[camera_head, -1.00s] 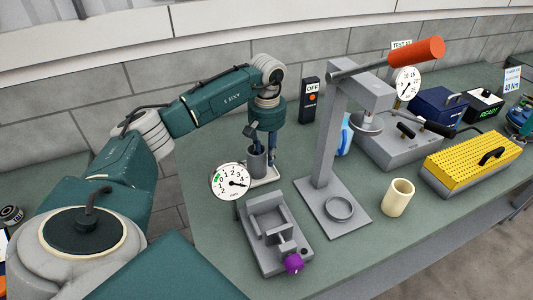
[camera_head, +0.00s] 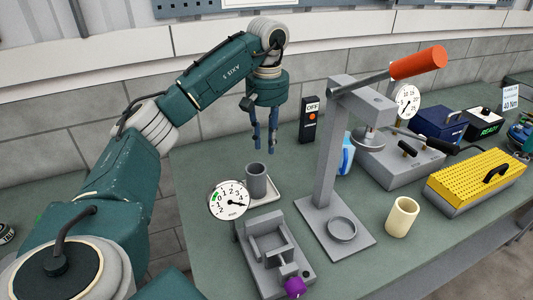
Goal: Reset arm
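My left arm (camera_head: 205,80) comes in from the left and reaches over the bench. Its gripper (camera_head: 264,146) points down with two dark fingers apart and nothing visible between them. It hangs above and slightly right of a grey cup (camera_head: 256,180), clear of it. The cup stands upright on a small light tray (camera_head: 262,193) beside a round dial gauge (camera_head: 229,200). My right gripper is not in view.
A grey press (camera_head: 328,160) with an orange handle (camera_head: 418,62) stands right of the gripper. A grey vise (camera_head: 270,245) with a purple knob (camera_head: 294,287) is in front. A cream cup (camera_head: 402,216) and a yellow perforated block (camera_head: 476,176) are farther right.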

